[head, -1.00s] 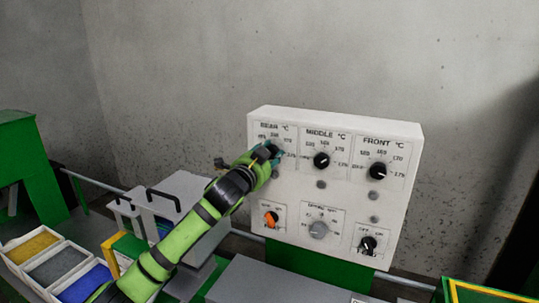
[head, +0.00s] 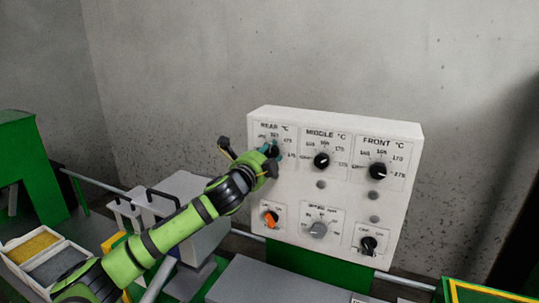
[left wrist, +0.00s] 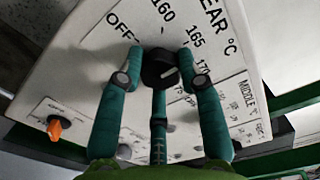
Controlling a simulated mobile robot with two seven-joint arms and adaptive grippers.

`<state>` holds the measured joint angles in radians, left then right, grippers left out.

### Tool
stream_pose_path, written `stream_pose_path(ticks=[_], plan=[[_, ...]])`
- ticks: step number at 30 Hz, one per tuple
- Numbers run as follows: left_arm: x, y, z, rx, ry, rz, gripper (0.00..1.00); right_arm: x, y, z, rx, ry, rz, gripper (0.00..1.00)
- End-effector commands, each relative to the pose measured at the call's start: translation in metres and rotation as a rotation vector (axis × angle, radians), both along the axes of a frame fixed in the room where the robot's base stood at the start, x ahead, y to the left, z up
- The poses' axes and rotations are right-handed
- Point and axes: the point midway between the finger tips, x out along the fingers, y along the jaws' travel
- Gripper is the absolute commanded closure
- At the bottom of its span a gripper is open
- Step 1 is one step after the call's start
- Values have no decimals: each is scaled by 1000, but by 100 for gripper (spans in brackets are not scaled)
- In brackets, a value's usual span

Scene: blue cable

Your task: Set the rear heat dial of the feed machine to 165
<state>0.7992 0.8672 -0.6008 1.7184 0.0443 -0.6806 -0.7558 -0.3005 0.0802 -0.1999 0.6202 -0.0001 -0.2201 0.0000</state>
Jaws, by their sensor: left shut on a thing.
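The rear heat dial (left wrist: 160,68) is a black knob under the REAR °C label, at the upper left of the white control panel (head: 345,245). My left gripper (head: 271,150) is at this dial. In the left wrist view its teal fingers (left wrist: 160,76) are shut around the knob, one on each side and a third below. The white pointer mark faces right in that view, roughly toward 170; the exact setting is hard to read, as a finger covers part of the scale. In the head view the gripper partly hides the dial. My right gripper is not in view.
The middle dial (head: 321,161) and front dial (head: 378,171) sit to the right on the panel. An orange switch (head: 271,218), a grey knob (head: 318,230) and a black knob (head: 368,244) are below. Bins (head: 35,245) stand at lower left.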

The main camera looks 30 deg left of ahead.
Motion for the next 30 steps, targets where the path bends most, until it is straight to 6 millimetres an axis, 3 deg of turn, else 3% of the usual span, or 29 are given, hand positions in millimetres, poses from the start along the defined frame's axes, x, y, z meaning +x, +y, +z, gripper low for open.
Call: stream_pose_path(ticks=[15,16,17,18,30], plan=[[0,2,1,21,0,4,96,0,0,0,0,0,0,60],[0,2,1,21,0,4,56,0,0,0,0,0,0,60],[0,2,1,21,-1,5,44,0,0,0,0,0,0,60],[0,2,1,21,0,4,40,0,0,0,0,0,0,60],[-4,1,1,20,0,2,40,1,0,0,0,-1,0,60]])
